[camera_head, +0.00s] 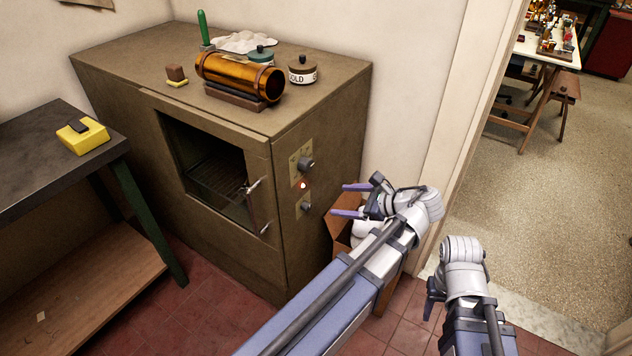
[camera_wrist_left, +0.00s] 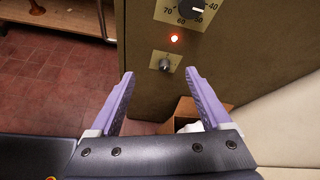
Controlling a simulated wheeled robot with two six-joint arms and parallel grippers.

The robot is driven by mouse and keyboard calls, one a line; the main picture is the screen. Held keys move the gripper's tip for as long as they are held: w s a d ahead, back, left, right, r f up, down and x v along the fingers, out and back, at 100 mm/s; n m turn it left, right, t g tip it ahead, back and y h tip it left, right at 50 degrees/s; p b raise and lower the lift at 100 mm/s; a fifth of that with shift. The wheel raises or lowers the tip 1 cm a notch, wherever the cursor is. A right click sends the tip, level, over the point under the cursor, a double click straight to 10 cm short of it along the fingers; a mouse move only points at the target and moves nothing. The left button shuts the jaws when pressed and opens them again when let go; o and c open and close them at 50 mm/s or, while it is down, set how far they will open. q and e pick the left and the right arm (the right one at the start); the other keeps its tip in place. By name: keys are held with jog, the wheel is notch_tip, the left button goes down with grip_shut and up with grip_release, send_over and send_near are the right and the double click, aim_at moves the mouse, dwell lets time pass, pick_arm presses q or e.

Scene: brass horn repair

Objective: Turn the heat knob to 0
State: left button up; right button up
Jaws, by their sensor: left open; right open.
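The oven's heat knob (camera_head: 305,163) is dark and sits on the upper dial plate of the side panel. In the left wrist view the knob (camera_wrist_left: 193,8) is cut by the top edge, and its white mark points right, roughly between 40 and 50. My left gripper (camera_head: 340,200) is open and empty, in front of the panel and below the heat knob. In the left wrist view its purple fingers (camera_wrist_left: 159,71) stand apart, with the smaller lower knob (camera_wrist_left: 165,64) showing between their tips. My right gripper (camera_head: 433,297) is open, low at the right, away from the oven.
A red lamp (camera_head: 303,185) glows between the two knobs. The oven door handle (camera_head: 255,188) is left of the panel. A cardboard box (camera_head: 342,232) stands beside the oven under my left gripper. An amber cylinder (camera_head: 240,76) and lidded pots (camera_head: 302,70) sit on the oven top (camera_head: 130,65).

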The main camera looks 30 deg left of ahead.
aim_at(310, 165)
pick_arm(q)
jog(key=shift+w+a+r+m+y+b, duration=0.45)
jog(key=shift+w+a+m+y+b, duration=0.4)
jog(key=shift+a, duration=1.15)
jog(key=shift+w+a+r+m+y+b, duration=0.55)
jog(key=shift+a+m+y+b, duration=0.55)
jog(key=shift+a, duration=0.85)
jog(key=shift+w+a+r+m+y+b, duration=0.4)
jog(key=shift+w+a+m+y+b, duration=0.5)
jog(key=shift+a, duration=1.1)
pick_arm(e)
notch_tip(310, 165, down, 8)
pick_arm(q)
jog(key=shift+s, duration=0.1)
pick_arm(e)
jog(key=shift+r, duration=0.1)
pick_arm(q)
grip_shut()
